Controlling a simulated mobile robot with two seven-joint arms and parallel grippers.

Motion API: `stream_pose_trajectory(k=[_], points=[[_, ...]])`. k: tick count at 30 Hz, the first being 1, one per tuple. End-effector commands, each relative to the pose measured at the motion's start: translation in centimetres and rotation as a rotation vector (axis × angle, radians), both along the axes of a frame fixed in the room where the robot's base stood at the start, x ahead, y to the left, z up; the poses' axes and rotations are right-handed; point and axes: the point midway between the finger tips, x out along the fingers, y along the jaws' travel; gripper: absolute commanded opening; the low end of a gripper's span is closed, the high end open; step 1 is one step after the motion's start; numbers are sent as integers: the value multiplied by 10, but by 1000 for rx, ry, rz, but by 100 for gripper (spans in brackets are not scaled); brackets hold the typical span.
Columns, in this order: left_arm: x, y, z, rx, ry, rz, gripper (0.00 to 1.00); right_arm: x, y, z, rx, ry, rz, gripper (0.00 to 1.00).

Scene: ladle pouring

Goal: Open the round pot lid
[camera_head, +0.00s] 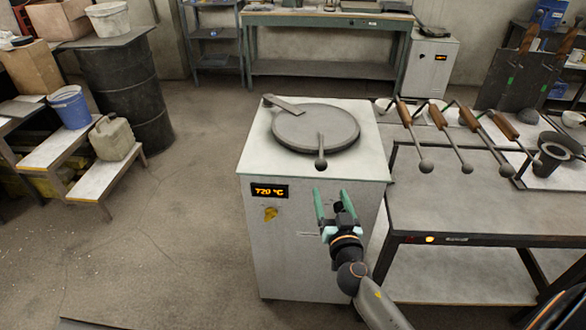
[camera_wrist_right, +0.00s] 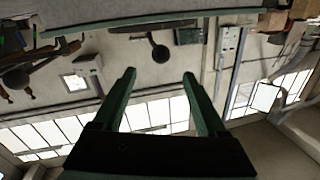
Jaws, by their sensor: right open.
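The round grey pot lid (camera_head: 312,128) lies flat and shut on top of a white furnace cabinet (camera_head: 290,240). A hinge arm (camera_head: 284,104) is at its back left. Its handle (camera_head: 320,162), a short rod with a dark ball end, sticks out over the front edge. My right gripper (camera_head: 331,196) is open and empty, in front of the cabinet and below the handle's ball. The right wrist view shows its two green fingers (camera_wrist_right: 158,74) spread with nothing between them, and a dark ball on a rod (camera_wrist_right: 160,53) beyond the tips. My left gripper is not in view.
A metal table (camera_head: 460,205) on the right holds several wooden-handled ladles (camera_head: 440,120) and a dark crucible (camera_head: 553,155). A black drum (camera_head: 125,85) and a blue bucket (camera_head: 68,107) stand at left. The floor left of the cabinet is clear.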

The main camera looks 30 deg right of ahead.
Motion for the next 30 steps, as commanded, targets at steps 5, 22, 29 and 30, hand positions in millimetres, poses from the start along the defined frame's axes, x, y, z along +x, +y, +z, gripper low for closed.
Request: stream_pose_trajectory(k=[5, 22, 29, 30], points=[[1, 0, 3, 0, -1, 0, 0, 9, -4, 5, 3, -15, -4, 75], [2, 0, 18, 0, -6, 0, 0, 92, -35, 4, 2, -13, -3, 75], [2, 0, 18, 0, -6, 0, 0, 113, -42, 4, 2, -13, -2, 75], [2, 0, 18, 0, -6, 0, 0, 115, -43, 3, 3, -11, -3, 75]])
